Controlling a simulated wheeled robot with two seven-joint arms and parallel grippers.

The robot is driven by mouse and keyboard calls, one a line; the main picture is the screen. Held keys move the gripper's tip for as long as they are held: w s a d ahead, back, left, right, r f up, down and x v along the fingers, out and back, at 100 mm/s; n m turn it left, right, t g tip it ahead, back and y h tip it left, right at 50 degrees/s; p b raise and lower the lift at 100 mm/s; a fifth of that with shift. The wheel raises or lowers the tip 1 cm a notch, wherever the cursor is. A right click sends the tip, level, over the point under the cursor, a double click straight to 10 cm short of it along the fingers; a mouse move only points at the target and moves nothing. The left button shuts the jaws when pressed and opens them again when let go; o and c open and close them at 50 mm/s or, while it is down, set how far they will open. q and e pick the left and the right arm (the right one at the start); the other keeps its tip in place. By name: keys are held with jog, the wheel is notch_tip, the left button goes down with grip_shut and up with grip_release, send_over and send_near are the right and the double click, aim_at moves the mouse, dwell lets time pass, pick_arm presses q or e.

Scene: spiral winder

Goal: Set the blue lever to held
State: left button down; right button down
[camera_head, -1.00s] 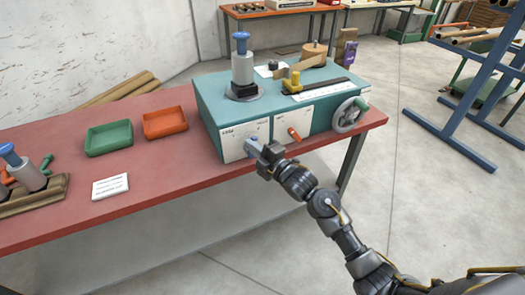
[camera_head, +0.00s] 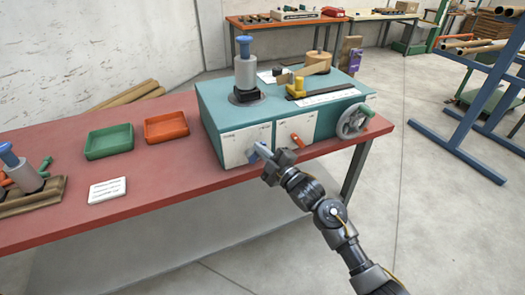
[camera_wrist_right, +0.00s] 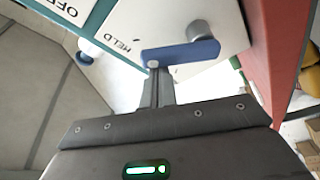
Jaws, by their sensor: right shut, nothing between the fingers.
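The teal winder (camera_head: 215,120) has a white panel (camera_head: 236,142) on its front. The blue lever (camera_head: 254,157) is on this panel, partly hidden by my right gripper (camera_head: 259,149) in the head view. In the right wrist view, the lever (camera_wrist_right: 182,53) runs left from its grey round hub (camera_wrist_right: 200,31), its free end just beside the printed word HELD (camera_wrist_right: 124,45). The word OFF (camera_wrist_right: 68,8) is farther up left. My right gripper (camera_wrist_right: 154,66) is shut and empty, its tips at the lever's free end; touching or just apart, I cannot tell. My left gripper is out of view.
An orange lever (camera_head: 298,141) and a handwheel (camera_head: 354,121) are right of the panel. A green tray (camera_head: 109,142), an orange tray (camera_head: 166,127) and a white card (camera_head: 107,190) lie on the red table (camera_head: 165,185). The floor in front is free.

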aim_at(255, 153)
dwell(0.3)
